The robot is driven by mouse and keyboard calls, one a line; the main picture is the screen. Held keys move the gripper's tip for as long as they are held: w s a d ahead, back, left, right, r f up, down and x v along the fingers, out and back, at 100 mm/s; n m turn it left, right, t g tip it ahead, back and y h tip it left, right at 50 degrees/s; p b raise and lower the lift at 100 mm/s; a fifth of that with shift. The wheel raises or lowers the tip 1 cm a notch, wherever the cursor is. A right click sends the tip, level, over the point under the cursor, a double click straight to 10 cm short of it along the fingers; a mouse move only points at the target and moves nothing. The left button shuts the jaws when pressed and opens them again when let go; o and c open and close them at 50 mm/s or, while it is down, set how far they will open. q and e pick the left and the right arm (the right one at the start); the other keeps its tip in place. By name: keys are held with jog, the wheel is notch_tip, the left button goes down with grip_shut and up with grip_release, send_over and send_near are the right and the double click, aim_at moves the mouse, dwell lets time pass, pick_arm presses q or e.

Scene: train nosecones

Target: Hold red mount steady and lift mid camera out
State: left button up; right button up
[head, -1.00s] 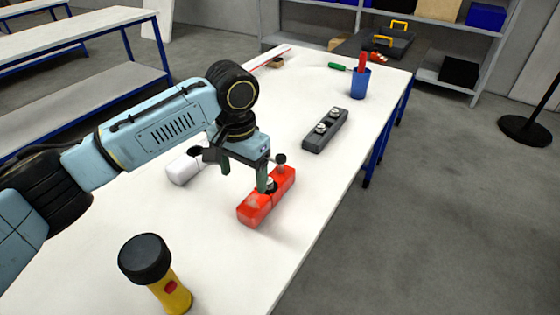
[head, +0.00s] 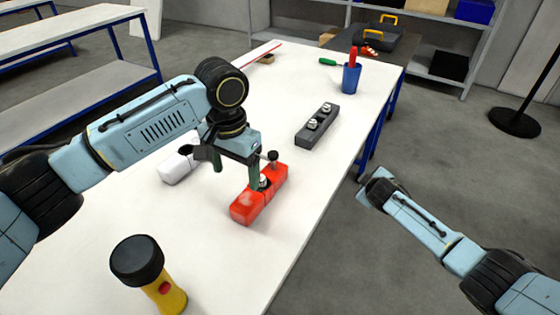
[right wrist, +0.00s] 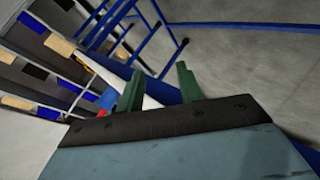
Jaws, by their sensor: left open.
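The red mount (head: 246,205) lies on the white table. A small dark-topped camera (head: 273,156) stands at its far end, and a silver-and-dark one (head: 264,182) sits near its middle, partly hidden by a finger. My left gripper (head: 236,178) is open above the mount's left side, one finger close to the middle camera; I cannot tell whether it touches. My right gripper (head: 373,184) is off the table's right edge, away from the mount. Its two green fingers (right wrist: 158,84) stand apart and empty in the right wrist view.
A white mount (head: 177,168) lies behind the left gripper. A dark grey mount (head: 317,127) with two silver pieces lies farther back. A blue cup (head: 351,80) stands near the far end. A yellow, black-topped tool (head: 150,276) stands in front.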

aim_at(241, 207)
jog(key=w+a+r+t, duration=0.1)
jog(key=w+r, duration=0.2)
jog(key=r, duration=0.4)
jog(key=w+a+r, duration=0.1)
jog(key=w+r, duration=0.3)
jog(key=r, duration=0.4)
pick_arm(q)
notch_tip(241, 207, down, 13)
jog(key=shift+f, duration=0.2)
pick_arm(e)
jog(key=s+a+r+g+y, duration=0.1)
jog(key=s+a+g+y, duration=0.1)
jog(key=s+a, duration=0.3)
jog(key=s+a+r+n+g+y, duration=0.1)
jog(key=s+a, duration=0.5)
jog(key=a, duration=0.6)
jog(key=s+a+r+n+g+y, duration=0.1)
jog(key=s+a+r+g+y, duration=0.2)
jog(key=a, duration=0.6)
jog(key=s+g+y, duration=0.1)
jog(key=s, duration=0.1)
jog(key=shift+s+g, duration=0.4)
pick_arm(q)
jog(key=shift+c, duration=0.2)
